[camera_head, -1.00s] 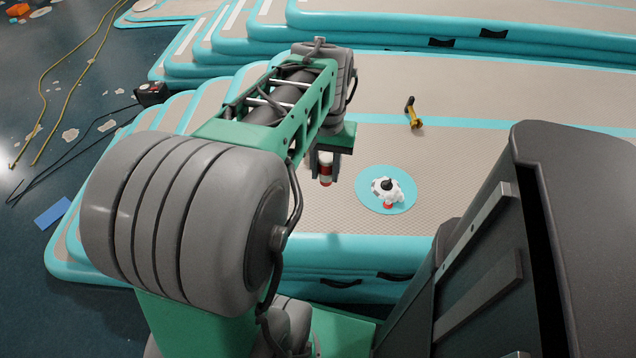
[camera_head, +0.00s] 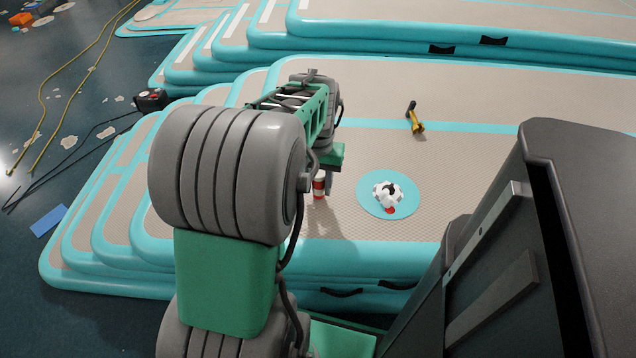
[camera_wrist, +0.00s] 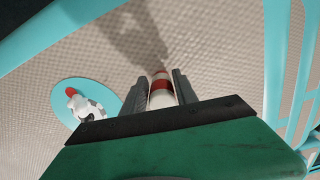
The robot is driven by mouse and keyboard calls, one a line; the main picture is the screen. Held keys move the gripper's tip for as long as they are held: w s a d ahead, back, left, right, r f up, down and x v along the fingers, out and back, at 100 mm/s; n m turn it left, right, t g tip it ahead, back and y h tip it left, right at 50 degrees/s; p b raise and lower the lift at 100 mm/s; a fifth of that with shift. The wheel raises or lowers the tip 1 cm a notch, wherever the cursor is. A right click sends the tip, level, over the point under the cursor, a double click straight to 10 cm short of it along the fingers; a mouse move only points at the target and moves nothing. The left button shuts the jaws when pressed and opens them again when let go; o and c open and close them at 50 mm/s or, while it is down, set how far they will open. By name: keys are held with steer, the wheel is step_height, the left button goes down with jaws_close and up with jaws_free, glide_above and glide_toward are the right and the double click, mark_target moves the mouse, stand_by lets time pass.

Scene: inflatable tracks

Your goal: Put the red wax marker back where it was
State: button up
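A short red-and-white banded cylinder, apparently the red wax marker (camera_head: 319,185), is upright low over the grey textured mat. It also shows in the wrist view (camera_wrist: 161,90), between the two dark fingers of my gripper (camera_wrist: 161,86). The fingers appear closed on its sides. In the head view my gripper (camera_head: 325,180) is partly hidden by my arm. I cannot tell whether the cylinder's lower end touches the mat.
A round teal disc (camera_head: 368,206) lies right of my gripper, bearing a white rounded object (camera_head: 386,193) with black and red parts. Stepped inflatable layers rise behind.

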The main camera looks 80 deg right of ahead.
steer(key=o, duration=0.3)
step_height(320, 180, up, 12)
steer(key=p, duration=0.3)
steer(key=shift+r, duration=0.2)
steer(key=w+a+f+n, duration=0.1)
steer(key=w+a+n, duration=0.3)
steer(key=w+a, duration=0.45)
steer(key=w+a+f+n, duration=0.1)
steer(key=w+a+n, duration=0.4)
steer(key=w, duration=0.7)
steer(key=w+a+f+n, duration=0.1)
steer(key=a+n, duration=0.1)
steer(key=a, duration=0.6)
steer(key=w+a+f+n+t, duration=0.1)
steer(key=a+n, duration=0.2)
steer(key=a, duration=0.6)
steer(key=w+a+f+n+t, duration=0.1)
steer(key=w+a+f+n, duration=0.1)
steer(key=a, duration=0.7)
steer(key=shift+w+a+n, duration=0.1)
steer(key=shift+a+n, duration=0.1)
steer(key=shift+n, duration=0.4)
